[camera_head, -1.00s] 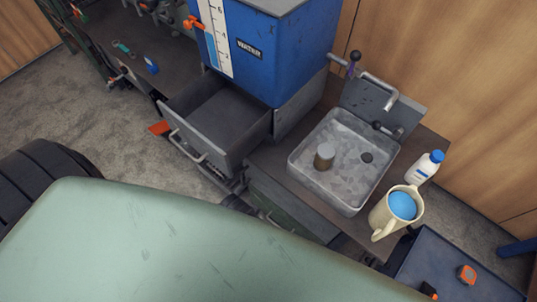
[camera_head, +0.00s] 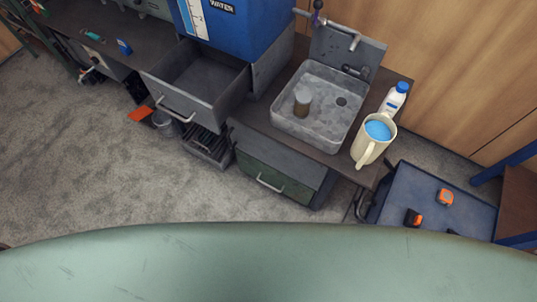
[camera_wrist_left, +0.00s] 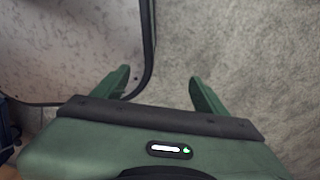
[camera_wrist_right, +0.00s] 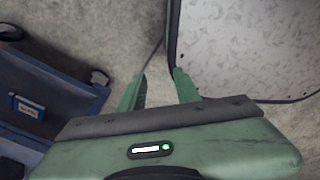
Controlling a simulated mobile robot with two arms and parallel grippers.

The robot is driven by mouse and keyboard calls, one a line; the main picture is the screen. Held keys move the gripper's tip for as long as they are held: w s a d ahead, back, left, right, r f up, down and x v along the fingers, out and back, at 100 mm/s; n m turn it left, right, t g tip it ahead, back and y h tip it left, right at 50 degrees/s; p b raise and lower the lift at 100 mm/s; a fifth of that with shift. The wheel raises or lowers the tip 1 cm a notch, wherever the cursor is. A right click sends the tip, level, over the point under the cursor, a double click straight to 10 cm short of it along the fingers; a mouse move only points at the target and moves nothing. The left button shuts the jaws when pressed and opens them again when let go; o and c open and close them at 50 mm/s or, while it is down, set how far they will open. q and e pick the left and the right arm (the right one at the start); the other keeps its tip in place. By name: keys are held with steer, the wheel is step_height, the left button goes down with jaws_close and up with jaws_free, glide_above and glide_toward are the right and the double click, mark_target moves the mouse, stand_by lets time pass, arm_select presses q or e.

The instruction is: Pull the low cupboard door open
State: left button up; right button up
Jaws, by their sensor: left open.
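The low cupboard's green door (camera_head: 275,178) is in the head view, below and in front of the sink. A pale bar handle (camera_head: 269,184) runs across it, and the door looks shut. Neither gripper shows in the head view, and the cupboard cannot be made out in either wrist view. My left gripper (camera_wrist_left: 160,85) is open and empty above grey carpet. My right gripper (camera_wrist_right: 159,80) has its fingers apart with nothing between them, also above the floor.
A grey drawer (camera_head: 193,88) stands pulled out left of the sink (camera_head: 315,105). A jug (camera_head: 371,139) and white bottle (camera_head: 394,98) stand right of the sink. A blue tray (camera_head: 425,190) is low at the right. Carpet (camera_head: 130,185) before the cupboard is clear.

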steer(key=shift+s, duration=0.2)
arm_select(q)
steer(key=shift+c, duration=0.3)
arm_select(e)
steer(key=shift+s, duration=0.25)
